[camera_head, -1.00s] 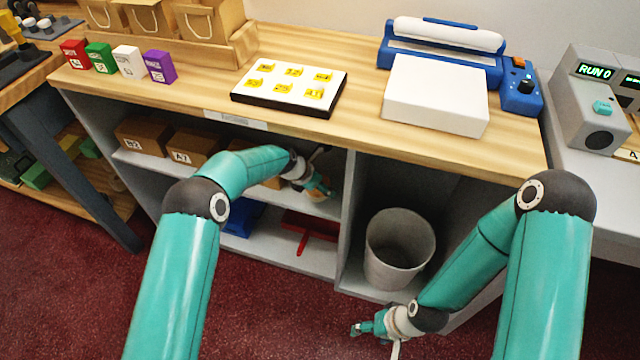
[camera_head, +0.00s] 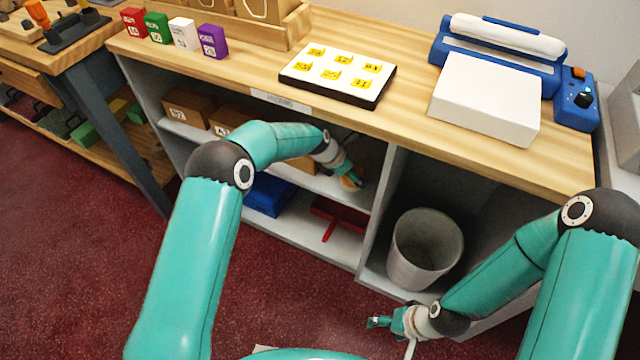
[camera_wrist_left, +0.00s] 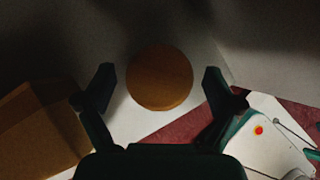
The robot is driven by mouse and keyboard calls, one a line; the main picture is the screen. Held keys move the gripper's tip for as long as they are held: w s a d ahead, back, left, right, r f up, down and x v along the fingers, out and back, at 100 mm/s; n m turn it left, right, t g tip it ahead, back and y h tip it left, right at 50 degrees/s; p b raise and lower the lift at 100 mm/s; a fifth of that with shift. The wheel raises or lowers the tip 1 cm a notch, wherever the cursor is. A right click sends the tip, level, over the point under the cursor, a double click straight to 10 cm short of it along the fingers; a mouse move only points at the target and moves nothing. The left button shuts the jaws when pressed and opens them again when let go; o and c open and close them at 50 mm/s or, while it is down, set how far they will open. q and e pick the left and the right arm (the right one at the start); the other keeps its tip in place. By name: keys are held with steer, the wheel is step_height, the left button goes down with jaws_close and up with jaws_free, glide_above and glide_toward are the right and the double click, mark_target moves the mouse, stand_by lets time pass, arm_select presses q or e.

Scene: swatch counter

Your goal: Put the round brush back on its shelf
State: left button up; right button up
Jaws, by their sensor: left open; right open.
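The round brush shows in the left wrist view as a brown-orange disc (camera_wrist_left: 160,78) on the pale shelf board (camera_wrist_left: 150,120). My left gripper (camera_wrist_left: 159,80) is open, with one finger on each side of the disc and a visible gap on both sides. In the head view the left gripper (camera_head: 350,174) reaches into the counter's upper shelf (camera_head: 240,150), near its right end. A bit of the tan brush (camera_head: 349,184) shows just below the fingers. My right gripper (camera_head: 378,321) is open and empty, low in front of the counter.
Cardboard boxes (camera_head: 188,106) stand on the same shelf; one box (camera_wrist_left: 40,130) is close on the left in the wrist view. A divider (camera_head: 378,205) stands right of the left gripper. Below are a blue item (camera_head: 268,195) and a red dustpan-like item (camera_head: 335,212). A grey bin (camera_head: 425,250) fills the right bay.

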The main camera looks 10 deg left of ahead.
arm_select(q)
steer(key=s+a+b, duration=0.1)
steer(key=s+a, duration=0.6)
steer(key=a, duration=0.2)
steer(key=s+a+f+m+g, duration=0.1)
steer(key=s+f+m, duration=0.2)
steer(key=s+m, duration=0.5)
steer(key=s+a+f+m+g, duration=0.1)
steer(key=s+f+m, duration=0.3)
steer(key=s+m, duration=0.3)
steer(key=s+a+f+m+g+y, duration=0.1)
steer(key=s+f+m, duration=0.3)
steer(key=s+m, duration=0.4)
steer(key=s, duration=0.7)
steer(key=shift+s+f+m, duration=0.2)
steer(key=shift+m, duration=0.1)
step_height(320, 180, up, 5)
steer(key=p, duration=0.3)
steer(key=shift+p, duration=0.4)
steer(key=shift+s, duration=0.1)
